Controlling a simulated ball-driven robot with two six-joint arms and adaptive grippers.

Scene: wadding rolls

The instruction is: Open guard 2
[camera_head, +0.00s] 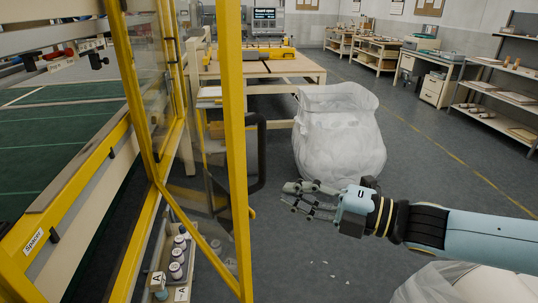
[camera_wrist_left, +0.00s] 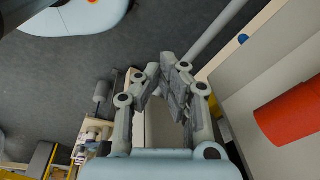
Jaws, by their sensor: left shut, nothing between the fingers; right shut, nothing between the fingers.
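A yellow-framed guard (camera_head: 234,150) with a clear panel stands at left centre in the head view. Its frame stands out at an angle from the machine's yellow side rail, so it looks swung outward. I see no number on it. A black handle (camera_head: 261,155) is on its near upright. My right gripper (camera_head: 289,193) is right of the handle and below it, apart from the guard, with its fingers close together and empty. My left gripper (camera_wrist_left: 161,78) shows only in the left wrist view; its fingers are shut and empty.
A white bag (camera_head: 338,140) stands on the floor behind my right gripper. Another white bag (camera_head: 430,285) is at the lower right. An orange-red cylinder (camera_wrist_left: 287,112) is at right in the wrist view.

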